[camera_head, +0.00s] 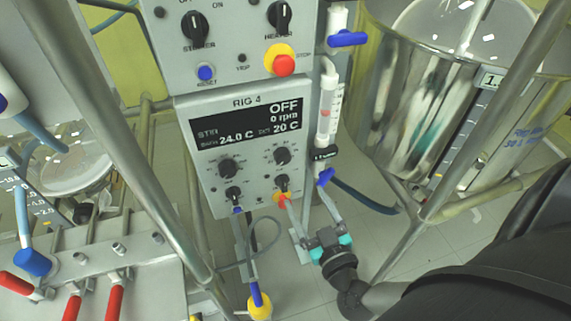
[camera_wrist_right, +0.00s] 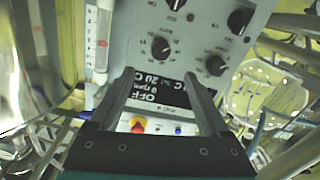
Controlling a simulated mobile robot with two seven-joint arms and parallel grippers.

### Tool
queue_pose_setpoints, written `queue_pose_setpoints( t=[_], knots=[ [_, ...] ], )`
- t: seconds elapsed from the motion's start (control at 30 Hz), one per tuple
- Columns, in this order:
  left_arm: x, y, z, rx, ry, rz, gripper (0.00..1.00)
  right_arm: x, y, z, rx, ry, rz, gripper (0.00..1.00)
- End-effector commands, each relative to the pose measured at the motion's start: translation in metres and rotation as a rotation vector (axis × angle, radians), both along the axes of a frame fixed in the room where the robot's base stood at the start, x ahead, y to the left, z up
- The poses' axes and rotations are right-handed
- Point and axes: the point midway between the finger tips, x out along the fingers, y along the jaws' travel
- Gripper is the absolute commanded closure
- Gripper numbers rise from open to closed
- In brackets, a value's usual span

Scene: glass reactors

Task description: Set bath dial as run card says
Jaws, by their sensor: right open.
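The grey RIG 4 panel (camera_head: 259,205) has a black display (camera_head: 246,124) reading OFF, 0 rpm, 24.0 C and a set value of 20 C. Below it are two larger black dials, left (camera_head: 228,167) and right (camera_head: 282,156), and two smaller knobs, left (camera_head: 233,195) and right (camera_head: 282,183). Their labels are too small to read. My right gripper (camera_head: 304,193) is open and empty, in front of the panel's lower right. In the wrist view, its fingers (camera_wrist_right: 158,78) flank the inverted display, with the right larger dial (camera_wrist_right: 161,47) beyond. No readable run card shows.
A red stop button (camera_head: 284,65) and black knobs sit on the upper panel. A clear tube with blue valves (camera_head: 328,105) stands right of the panel. Red-handled valves (camera_head: 115,302) are lower left.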

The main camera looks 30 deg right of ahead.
Motion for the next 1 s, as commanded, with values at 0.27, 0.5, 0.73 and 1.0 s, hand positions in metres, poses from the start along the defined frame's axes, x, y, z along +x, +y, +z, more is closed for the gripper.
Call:
queue_pose_setpoints(
  t=[0.27, 0.5, 0.73, 1.0],
  knots=[
    [0.0, 0.0, -0.015, -0.001, -0.002, 0.001, 0.5, 0.055, -0.01, -0.001, 0.0, -0.005, 0.001, 0.2],
    [0.007, 0.011, -0.025, 0.012, -0.016, 0.005, 0.5, 0.095, -0.018, -0.001, 0.0, -0.004, 0.001, 0.2],
    [0.024, 0.025, -0.029, 0.029, -0.044, 0.01, 0.5, 0.115, -0.022, 0.0, 0.001, -0.002, 0.001, 0.2],
    [0.032, 0.026, -0.029, 0.03, -0.055, 0.01, 0.5, 0.118, -0.022, 0.0, 0.001, 0.001, 0.002, 0.2]
  ],
)
